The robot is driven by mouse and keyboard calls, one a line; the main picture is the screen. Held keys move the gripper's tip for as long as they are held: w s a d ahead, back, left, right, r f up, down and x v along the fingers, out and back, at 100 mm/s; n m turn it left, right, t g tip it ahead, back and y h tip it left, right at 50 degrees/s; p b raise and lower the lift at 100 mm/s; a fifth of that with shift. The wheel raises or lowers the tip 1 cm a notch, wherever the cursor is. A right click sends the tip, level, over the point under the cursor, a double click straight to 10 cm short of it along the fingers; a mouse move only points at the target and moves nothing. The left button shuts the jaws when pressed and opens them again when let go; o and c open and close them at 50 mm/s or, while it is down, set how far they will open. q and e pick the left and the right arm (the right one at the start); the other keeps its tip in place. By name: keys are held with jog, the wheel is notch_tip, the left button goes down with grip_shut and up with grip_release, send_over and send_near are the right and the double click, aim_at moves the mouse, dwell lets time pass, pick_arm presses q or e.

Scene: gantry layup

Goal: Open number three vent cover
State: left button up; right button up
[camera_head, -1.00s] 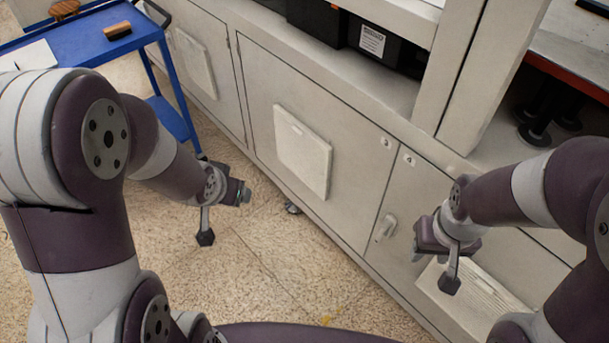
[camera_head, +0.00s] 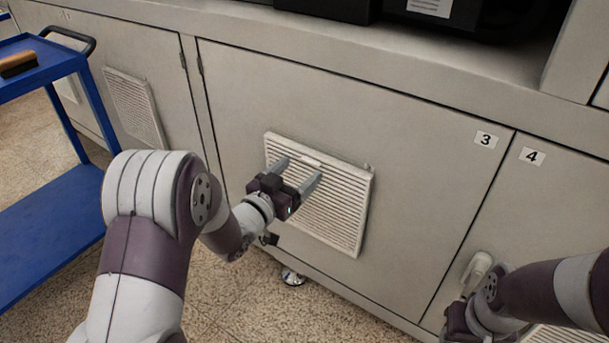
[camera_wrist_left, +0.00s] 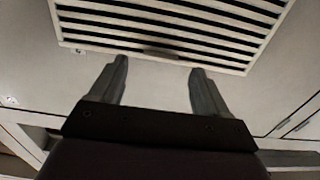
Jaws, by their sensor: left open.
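The number three vent cover (camera_head: 338,215) is a pale louvred panel on the cabinet door marked 3. It looks closed, with a small tab (camera_head: 311,160) at its top edge. My left gripper (camera_head: 299,169) is open in front of the cover's upper part, its fingers pointing toward the tab. In the left wrist view, the vent slats (camera_wrist_left: 170,18) and the tab (camera_wrist_left: 160,55) show ahead between the spread fingertips (camera_wrist_left: 159,67). I cannot tell whether they touch. My right gripper (camera_head: 468,318) is low at the right, near a door handle; its jaws are not clear.
The door label 3 (camera_head: 486,140) sits beside label 4 (camera_head: 532,156) on the neighbouring door. A door handle (camera_head: 478,270) is near my right gripper. Another vent (camera_head: 134,108) is on the door to the left. A blue cart (camera_head: 40,215) stands at the left.

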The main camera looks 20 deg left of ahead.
aim_at(308, 162)
pick_arm(q)
jog(key=shift+b+x, duration=0.3)
jog(key=shift+x, duration=1.25)
jog(key=shift+a, duration=0.1)
jog(key=shift+c, duration=0.3)
